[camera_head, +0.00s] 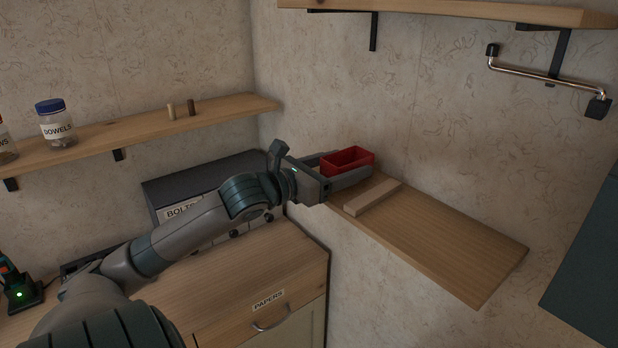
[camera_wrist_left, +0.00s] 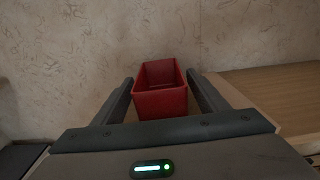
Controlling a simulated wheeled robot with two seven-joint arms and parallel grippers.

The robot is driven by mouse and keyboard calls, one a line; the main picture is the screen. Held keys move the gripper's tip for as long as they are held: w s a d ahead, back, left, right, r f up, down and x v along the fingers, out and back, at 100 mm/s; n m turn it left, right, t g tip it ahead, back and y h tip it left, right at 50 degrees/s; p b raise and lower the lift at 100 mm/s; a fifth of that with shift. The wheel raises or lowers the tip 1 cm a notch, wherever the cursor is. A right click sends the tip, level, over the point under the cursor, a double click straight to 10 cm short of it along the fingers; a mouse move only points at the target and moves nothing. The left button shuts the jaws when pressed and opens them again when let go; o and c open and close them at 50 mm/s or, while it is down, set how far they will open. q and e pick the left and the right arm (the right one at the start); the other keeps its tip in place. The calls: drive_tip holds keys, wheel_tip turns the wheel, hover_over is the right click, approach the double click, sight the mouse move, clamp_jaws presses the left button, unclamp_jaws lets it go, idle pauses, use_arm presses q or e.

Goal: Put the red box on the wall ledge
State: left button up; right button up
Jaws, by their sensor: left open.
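The red box (camera_head: 348,159) is a small open-topped bin at the far left end of the wooden wall ledge (camera_head: 450,236). My left gripper (camera_head: 345,170) is open, with one finger on each side of the box. In the left wrist view the box (camera_wrist_left: 160,92) sits between the two fingers (camera_wrist_left: 160,100), with a gap visible at least on the right side. The box appears upright and at ledge height; its underside is hidden, so I cannot tell fully how it rests. My right gripper is not in view.
A light wooden strip (camera_head: 373,197) lies across the ledge, right of the box. The ledge beyond it is bare. A higher shelf (camera_head: 470,9) with brackets and a metal bar (camera_head: 540,75) are above. A drawer cabinet (camera_head: 240,285) and bolts box (camera_head: 200,185) stand below left.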

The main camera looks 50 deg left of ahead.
sight(328, 171)
use_arm(q)
drive_tip(key=shift+s+f+b, duration=0.15)
drive_tip(key=shift+s+b, duration=0.2)
drive_tip(key=shift+s, duration=0.4)
drive_tip(key=shift+s+a+r+b, duration=0.1)
drive_tip(key=shift+s+b, duration=0.3)
drive_tip(key=shift+s, duration=0.7)
drive_tip(key=shift+s+a+r+b, duration=0.1)
drive_tip(key=shift+s+b, duration=0.3)
drive_tip(key=shift+s, duration=0.7)
drive_tip(key=shift+s+a+r, duration=0.1)
drive_tip(key=shift+s, duration=1.05)
drive_tip(key=s+p, duration=0.1)
drive_tip(key=p, duration=0.2)
drive_tip(key=s+p, duration=0.1)
drive_tip(key=p, duration=0.2)
drive_tip(key=shift+a+r, duration=0.2)
drive_tip(key=shift+r, duration=0.15)
drive_tip(key=shift+s+d+f+p, duration=0.15)
drive_tip(key=shift+s+p, duration=0.25)
drive_tip(key=shift+p, duration=0.55)
